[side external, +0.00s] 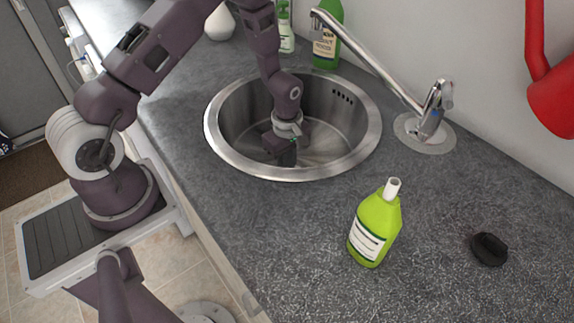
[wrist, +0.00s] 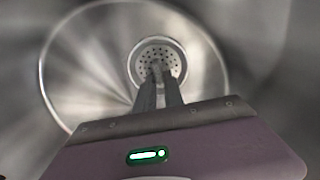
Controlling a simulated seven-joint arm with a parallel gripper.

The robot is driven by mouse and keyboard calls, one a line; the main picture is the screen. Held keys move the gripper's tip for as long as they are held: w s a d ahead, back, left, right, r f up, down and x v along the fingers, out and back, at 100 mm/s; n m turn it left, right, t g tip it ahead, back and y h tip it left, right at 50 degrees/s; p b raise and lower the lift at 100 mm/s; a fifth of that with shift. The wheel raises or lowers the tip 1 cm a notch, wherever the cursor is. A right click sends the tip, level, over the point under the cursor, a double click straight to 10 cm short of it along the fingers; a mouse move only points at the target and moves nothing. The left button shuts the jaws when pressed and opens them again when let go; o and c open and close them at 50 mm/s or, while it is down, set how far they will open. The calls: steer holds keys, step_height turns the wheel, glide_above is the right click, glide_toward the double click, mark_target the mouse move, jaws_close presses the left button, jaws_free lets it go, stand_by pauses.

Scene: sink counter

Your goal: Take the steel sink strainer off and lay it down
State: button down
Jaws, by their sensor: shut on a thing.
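The steel sink strainer (wrist: 147,55) is a small round disc with holes, at the middle of the sink bottom in the wrist view. My gripper (wrist: 157,70) points down at it, with its two fingers close together and shut on the strainer's middle. In the side view my gripper (side external: 285,158) is low inside the round steel sink (side external: 233,149), and the strainer is hidden there. I cannot tell whether the strainer sits in the drain or is slightly lifted.
A chrome faucet (side external: 375,62) reaches over the sink's back right. A light green bottle (side external: 375,228) and a black sponge-like object (side external: 489,249) stand on the grey counter (side external: 300,220). More bottles (side external: 327,45) stand behind the sink. A red object (side external: 555,98) hangs at the right.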

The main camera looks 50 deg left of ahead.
steer(key=shift+r, duration=0.15)
steer(key=shift+r, duration=1.35)
steer(key=shift+r, duration=0.1)
step_height(320, 180, up, 25)
steer(key=w+d+m, duration=0.1)
steer(key=w+d, duration=0.3)
steer(key=d, duration=0.3)
steer(key=w+d, duration=0.5)
steer(key=d, duration=0.3)
steer(key=s+d+m, duration=0.1)
steer(key=d+m, duration=0.1)
steer(key=d, duration=1.1)
steer(key=f, duration=0.5)
steer(key=shift+s+d, duration=0.1)
steer(key=shift+d, duration=0.2)
